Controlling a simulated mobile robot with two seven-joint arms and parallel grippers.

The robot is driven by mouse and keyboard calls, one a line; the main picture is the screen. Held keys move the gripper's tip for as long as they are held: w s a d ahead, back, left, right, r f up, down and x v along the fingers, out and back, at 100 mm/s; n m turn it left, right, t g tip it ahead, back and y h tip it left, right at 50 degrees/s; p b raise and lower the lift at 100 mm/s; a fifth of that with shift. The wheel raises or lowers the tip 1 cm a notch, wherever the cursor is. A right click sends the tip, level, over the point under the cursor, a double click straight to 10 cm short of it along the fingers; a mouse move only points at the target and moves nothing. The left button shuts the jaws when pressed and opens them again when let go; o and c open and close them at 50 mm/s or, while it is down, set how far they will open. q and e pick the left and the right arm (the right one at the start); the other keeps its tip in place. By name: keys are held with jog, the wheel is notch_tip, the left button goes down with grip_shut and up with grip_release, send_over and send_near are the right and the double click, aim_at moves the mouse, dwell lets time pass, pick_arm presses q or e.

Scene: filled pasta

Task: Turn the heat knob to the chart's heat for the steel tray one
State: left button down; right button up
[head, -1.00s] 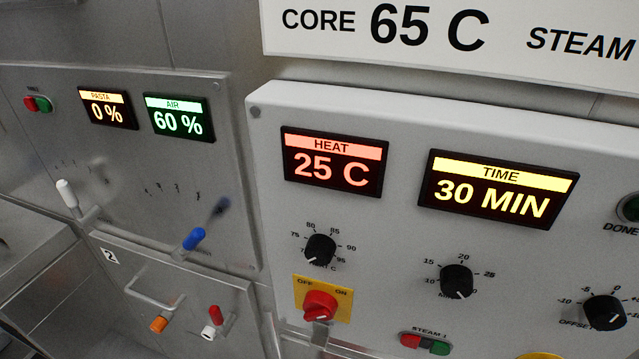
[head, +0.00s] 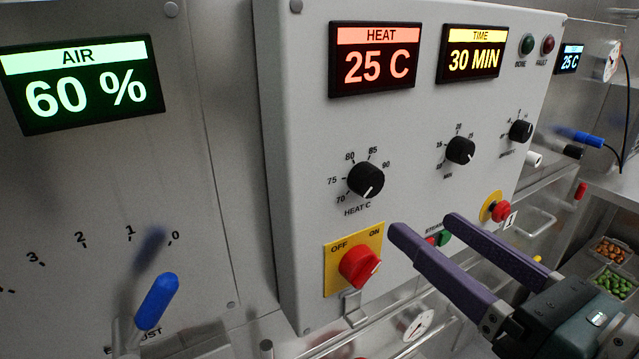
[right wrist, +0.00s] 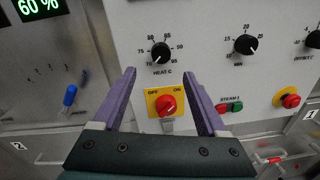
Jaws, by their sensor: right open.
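The black heat knob (head: 366,181) sits on the grey control panel below the red heat display (head: 373,58), which reads 25 C. My right gripper (head: 421,224) has purple fingers, open and empty, in front of the panel, below and right of the heat knob. In the right wrist view its fingers (right wrist: 163,80) stand either side of the red switch, below the knob. My left gripper is not in view. No chart shows now.
A red OFF/ON switch (head: 360,266) on a yellow plate is just below the heat knob. The time knob (head: 460,150) and offset knob (head: 521,130) are to its right. A blue-handled lever (head: 157,301) sticks out at left. An emergency-style red button (head: 501,211) is at right.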

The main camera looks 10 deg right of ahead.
aim_at(373, 184)
jog(key=p+x, duration=0.1)
jog(key=x, duration=0.8)
jog(key=shift+d+r, duration=0.1)
grip_shut()
dwell(0.4)
